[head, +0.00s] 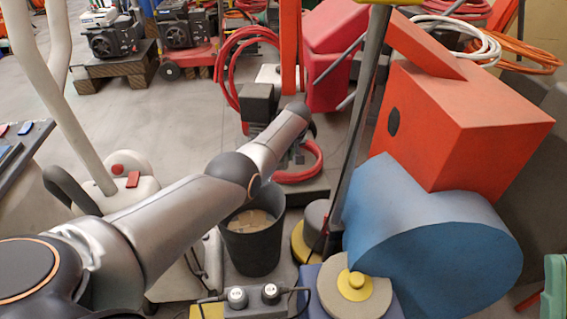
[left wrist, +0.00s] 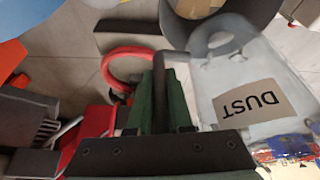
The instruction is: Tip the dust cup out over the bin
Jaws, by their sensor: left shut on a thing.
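The dust cup (left wrist: 215,85) is a clear, pale bluish container with a tan DUST label, upside down in the left wrist view. My left gripper (left wrist: 162,100), with dark green fingers, is shut on its dark bar handle (left wrist: 176,55). The cup lies to the right of the fingers. The bin (head: 251,246) is a dark grey open bucket with tan scraps inside, below my left arm in the head view. It also shows at the top of the left wrist view (left wrist: 240,8), partly behind the cup. In the head view my arm hides the gripper, and I cannot make out the cup.
A blue rounded machine body (head: 430,235) and an orange box (head: 455,125) stand right of the bin. A round beige disc with a yellow hub (head: 356,284) is at the front. A red hose loop (head: 300,168) lies beyond my arm. Open floor is at upper left.

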